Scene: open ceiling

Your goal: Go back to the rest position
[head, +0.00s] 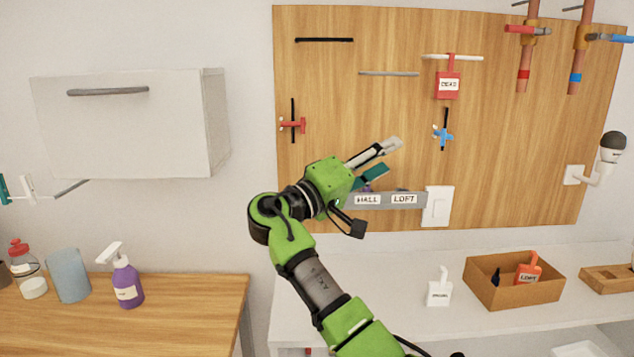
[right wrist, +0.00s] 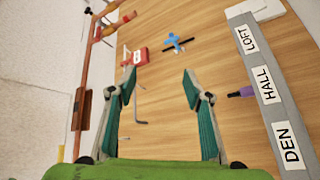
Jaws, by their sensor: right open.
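My right gripper (head: 380,162) is raised in front of the wooden wall panel (head: 330,100), with its green arm coming up from below. In the right wrist view its two teal-padded fingers (right wrist: 163,92) stand wide apart, with nothing between them but panel behind. A grey label rail (head: 383,200) reading HALL and LOFT lies just behind the gripper in the head view. In the right wrist view the rail also reads DEN, and a purple item (right wrist: 241,93) sticks out beside HALL. The hand hides the rail's left part in the head view. My left gripper does not show.
A red tag (head: 447,85) hangs on the panel, with a blue handle (head: 443,135) and a red handle (head: 293,125). Copper pipes (head: 527,60) are at upper right. An open box (head: 515,290) and a white bottle (head: 439,292) stand on the white counter. A cabinet (head: 120,125) hangs left.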

